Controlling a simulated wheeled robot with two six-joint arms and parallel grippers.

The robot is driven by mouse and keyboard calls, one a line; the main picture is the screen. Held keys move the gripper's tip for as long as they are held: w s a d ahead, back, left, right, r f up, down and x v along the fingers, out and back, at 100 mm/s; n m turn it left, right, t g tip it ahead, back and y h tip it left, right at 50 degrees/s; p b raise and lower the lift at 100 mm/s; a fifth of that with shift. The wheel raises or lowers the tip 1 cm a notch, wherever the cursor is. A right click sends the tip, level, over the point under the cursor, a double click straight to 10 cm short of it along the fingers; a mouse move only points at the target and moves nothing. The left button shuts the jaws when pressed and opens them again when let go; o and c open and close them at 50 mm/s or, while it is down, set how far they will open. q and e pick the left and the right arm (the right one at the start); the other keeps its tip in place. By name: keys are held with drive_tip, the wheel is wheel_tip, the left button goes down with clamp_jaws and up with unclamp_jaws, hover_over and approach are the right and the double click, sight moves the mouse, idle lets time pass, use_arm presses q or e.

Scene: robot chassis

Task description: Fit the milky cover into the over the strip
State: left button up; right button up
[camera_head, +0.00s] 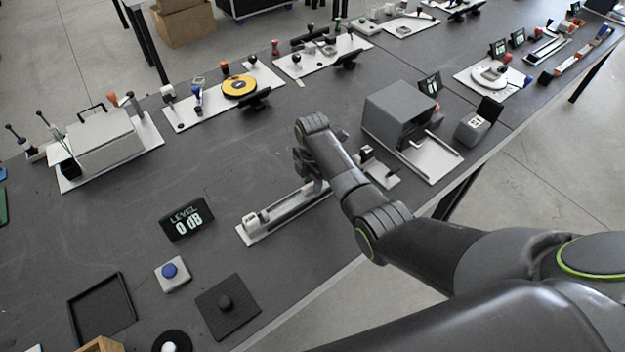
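My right arm comes in from the lower right and reaches over the table. My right gripper (312,174) is small and dark and partly hidden behind my wrist. It is at the right end of a long narrow strip fixture (285,212) on a white base. I cannot tell whether its fingers are open or shut, or touch anything. A white block (251,222) with dark marks stands at the fixture's left end. I cannot make out a separate milky cover; part of the fixture's right end is hidden by my gripper. My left gripper is not in view.
A dark display reading "LEVEL 0 dB" (187,218) stands left of the fixture. A grey box (399,113) on a white plate (436,156) is at the right, with a small white stand (383,176) beside my forearm. The dark table (230,150) is clear behind the fixture.

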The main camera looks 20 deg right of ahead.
sight(312, 183)
drive_tip(key=shift+r, duration=0.25)
wheel_tip(312, 183, up, 12)
drive_tip(key=b, duration=0.1)
drive_tip(key=shift+f, duration=0.15)
idle(0.5)
